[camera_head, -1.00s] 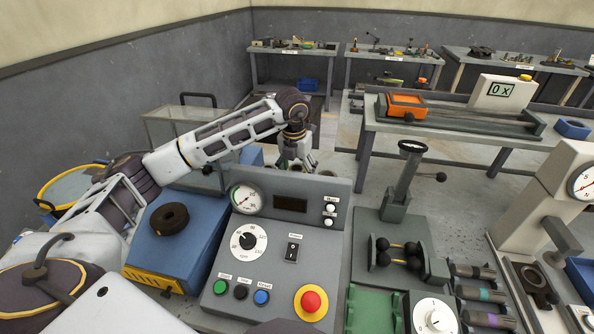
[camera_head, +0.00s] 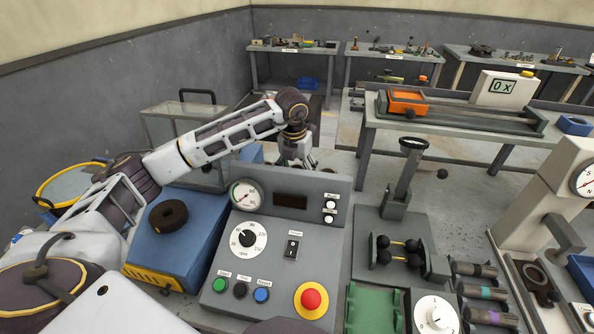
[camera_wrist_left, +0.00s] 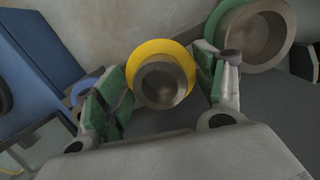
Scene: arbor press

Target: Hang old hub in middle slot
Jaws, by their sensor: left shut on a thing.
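My left gripper (camera_head: 296,163) reaches down behind the grey control panel in the head view, and the panel hides its fingertips. In the left wrist view its green-padded fingers (camera_wrist_left: 162,88) are shut on a round, hollow grey hub (camera_wrist_left: 163,84) with a yellow ring around it. I cannot tell whether the ring is part of the hub or lies behind it. A similar grey cup with a green rim (camera_wrist_left: 258,35) is to the right, and a blue round thing (camera_wrist_left: 85,88) shows partly behind the left finger. No slot can be made out clearly. My right gripper is not in view.
The control panel (camera_head: 268,255) stands in front of the gripper. A lever press (camera_head: 395,205) stands to the right. A clear-walled box (camera_head: 185,125) is behind the arm.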

